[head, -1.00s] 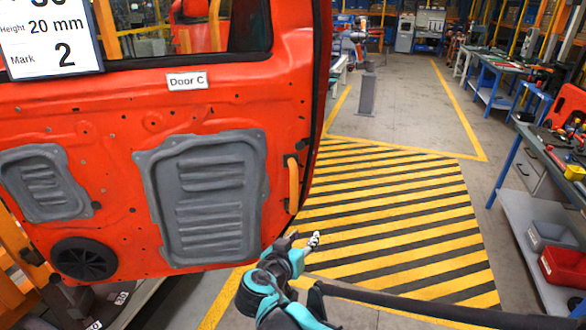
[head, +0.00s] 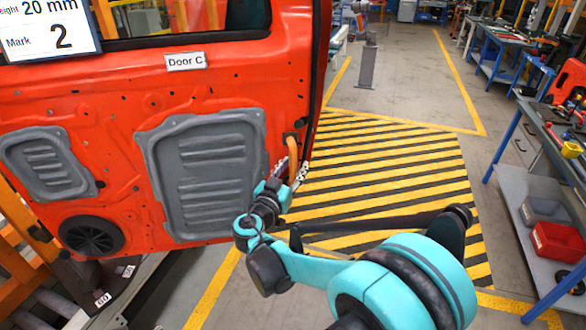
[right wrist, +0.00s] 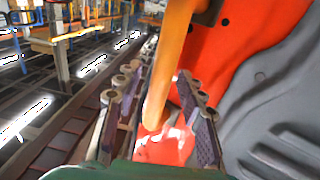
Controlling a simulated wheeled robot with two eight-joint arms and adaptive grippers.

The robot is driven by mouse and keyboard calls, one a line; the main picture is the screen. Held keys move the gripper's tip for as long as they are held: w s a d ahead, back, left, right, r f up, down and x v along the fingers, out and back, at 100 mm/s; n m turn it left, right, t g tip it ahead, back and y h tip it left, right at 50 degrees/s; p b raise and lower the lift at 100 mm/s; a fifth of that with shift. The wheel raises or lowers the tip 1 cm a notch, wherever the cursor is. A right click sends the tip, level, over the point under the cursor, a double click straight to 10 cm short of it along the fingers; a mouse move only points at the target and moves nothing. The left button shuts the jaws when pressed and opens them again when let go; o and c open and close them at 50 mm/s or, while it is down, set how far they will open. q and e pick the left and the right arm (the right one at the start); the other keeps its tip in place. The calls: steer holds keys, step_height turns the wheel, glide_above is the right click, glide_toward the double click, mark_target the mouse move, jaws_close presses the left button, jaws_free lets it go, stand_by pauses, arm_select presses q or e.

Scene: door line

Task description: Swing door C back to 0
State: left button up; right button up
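Door C (head: 110,98) is a large red door panel with grey inserts, filling the left of the head view. Its white "Door C" label (head: 186,62) is near the top. An orange pull handle (head: 292,152) stands upright near the door's right edge. My right gripper (head: 293,172) is at the handle's lower part. In the right wrist view the handle (right wrist: 168,65) runs between the two open fingers, with a gap on the right finger's side. Whether the left finger touches it I cannot tell. My left gripper is not in view.
A white sign (head: 45,28) reading "20 mm" and "Mark 2" covers the door's upper left. A yellow-and-black striped floor area (head: 400,165) right of the door is clear of objects. Workbenches with tools and bins (head: 555,240) line the right side. A grey post (head: 367,66) stands behind.

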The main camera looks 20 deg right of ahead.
jaws_close()
